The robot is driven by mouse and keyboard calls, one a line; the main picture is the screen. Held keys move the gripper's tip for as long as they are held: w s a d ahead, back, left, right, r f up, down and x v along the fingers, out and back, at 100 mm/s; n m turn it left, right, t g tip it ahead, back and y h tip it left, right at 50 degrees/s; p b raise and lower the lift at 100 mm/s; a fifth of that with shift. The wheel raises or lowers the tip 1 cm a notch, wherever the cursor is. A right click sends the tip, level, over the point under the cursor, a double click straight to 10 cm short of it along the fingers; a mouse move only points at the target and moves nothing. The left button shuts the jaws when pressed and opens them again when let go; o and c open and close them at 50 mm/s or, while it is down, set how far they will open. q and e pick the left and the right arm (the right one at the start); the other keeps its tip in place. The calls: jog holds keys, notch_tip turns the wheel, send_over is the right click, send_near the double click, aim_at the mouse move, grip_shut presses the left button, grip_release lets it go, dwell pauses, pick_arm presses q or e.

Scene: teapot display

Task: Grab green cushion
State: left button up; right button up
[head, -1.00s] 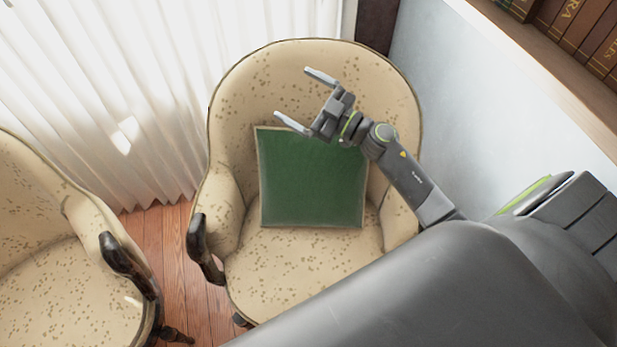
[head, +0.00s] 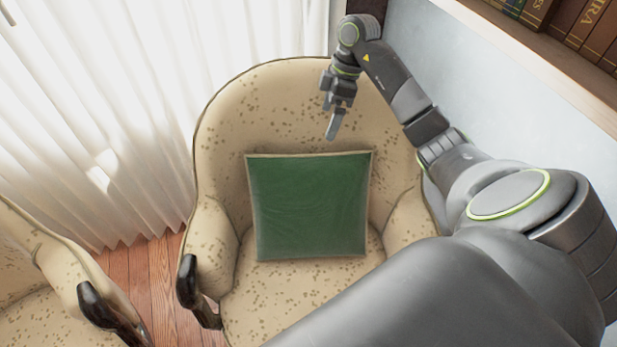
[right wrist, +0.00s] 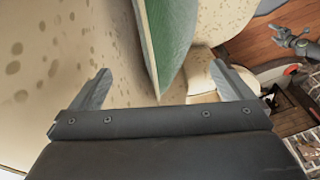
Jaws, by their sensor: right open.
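The green cushion (head: 309,205) with a pale edge leans upright against the backrest of the beige spotted armchair (head: 270,110). In the head view my right gripper (head: 333,122) is above the cushion's top edge, in front of the backrest, its fingers pointing down. In the right wrist view its two fingers (right wrist: 164,85) are wide apart with nothing held between them. The cushion (right wrist: 172,40) shows edge-on there, beyond and between the fingertips, apart from them. A small gripper, seemingly my left one (right wrist: 297,42), shows at the far right of that view; its jaws are too small to judge.
A second spotted armchair (head: 35,265) stands at the lower left. White curtains (head: 100,120) hang behind. A bookshelf (head: 560,75) juts from the wall at the upper right. The chair's armrests (head: 207,235) flank the cushion.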

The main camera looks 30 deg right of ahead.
jog(key=b, duration=0.3)
send_near(313, 163)
jog(key=x, duration=0.5)
jog(key=shift+f+p, duration=0.25)
jog(key=shift+p, duration=0.05)
jog(key=shift+x, duration=3.25)
jog(key=shift+r, duration=0.1)
jog(key=c, duration=1.4)
